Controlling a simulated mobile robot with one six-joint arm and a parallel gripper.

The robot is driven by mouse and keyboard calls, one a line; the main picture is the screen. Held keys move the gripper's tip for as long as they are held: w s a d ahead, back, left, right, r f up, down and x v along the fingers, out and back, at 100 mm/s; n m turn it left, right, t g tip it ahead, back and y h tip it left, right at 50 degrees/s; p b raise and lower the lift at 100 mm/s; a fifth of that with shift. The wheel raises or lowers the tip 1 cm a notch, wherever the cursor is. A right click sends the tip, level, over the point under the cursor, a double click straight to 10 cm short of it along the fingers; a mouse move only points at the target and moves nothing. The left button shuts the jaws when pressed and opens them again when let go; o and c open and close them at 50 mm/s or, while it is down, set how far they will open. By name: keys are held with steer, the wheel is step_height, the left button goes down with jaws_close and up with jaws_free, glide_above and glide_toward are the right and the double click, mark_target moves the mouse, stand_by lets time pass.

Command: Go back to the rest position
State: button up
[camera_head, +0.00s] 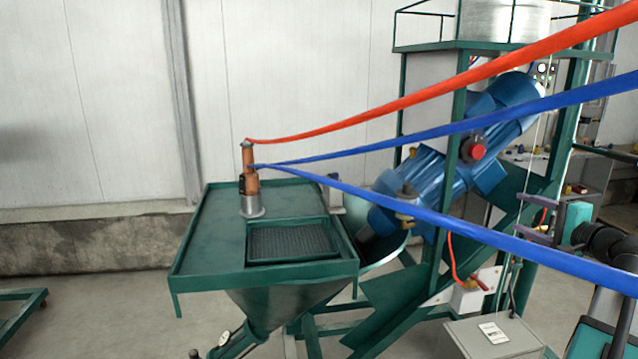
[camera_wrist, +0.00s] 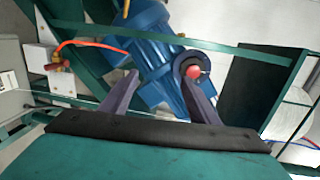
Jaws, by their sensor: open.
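My gripper (camera_head: 523,214) is at the right of the head view, with its two purple fingers apart. In the wrist view my gripper (camera_wrist: 160,80) is open with nothing between its fingers; the blue machine lies beyond. A copper-coloured spray tool (camera_head: 250,170) stands upright on a silver round holder (camera_head: 252,206) on the green table, well to the left of my gripper. A red hose (camera_head: 400,103) and blue hoses (camera_head: 430,213) run from the tool to the right edge of the view.
The green table (camera_head: 205,233) has a mesh-covered hopper opening (camera_head: 292,240). A blue mixer (camera_head: 415,182) with a red knob (camera_head: 473,149) sits in a green frame. A grey box (camera_head: 490,338) stands below my gripper. The hoses cross in front of the frame.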

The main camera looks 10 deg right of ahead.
steer(key=w+a+f+n+g+y, duration=0.1)
steer(key=w+a+f+n+g, duration=0.15)
steer(key=a+f, duration=0.7)
steer(key=w+a+f+n+g+y, duration=0.1)
steer(key=w+a+f+g+y, duration=0.25)
steer(key=f, duration=1.15)
steer(key=w+a+f+n+g+h, duration=0.15)
steer(key=w+a+f, duration=0.25)
steer(key=a+f, duration=0.65)
steer(key=s+a+f+n+g+y, duration=0.25)
steer(key=a+f, duration=0.55)
steer(key=f, duration=0.5)
steer(key=s+a+f+n+g+h, duration=0.2)
steer(key=s+a+f+n+g, duration=0.4)
steer(key=s+a+f, duration=1.05)
steer(key=s+a+f+n+g+h, duration=0.1)
steer(key=s+f+n+g, duration=0.1)
steer(key=s+f, duration=0.3)
steer(key=s+a+f+n+g+h, duration=0.2)
steer(key=s+f+g, duration=0.2)
steer(key=s, duration=0.8)
step_height(320, 180, down, 2)
steer(key=shift+f+n, duration=0.1)
steer(key=shift+n, duration=0.25)
steer(key=shift+w+h, duration=0.1)
steer(key=shift+h, duration=0.15)
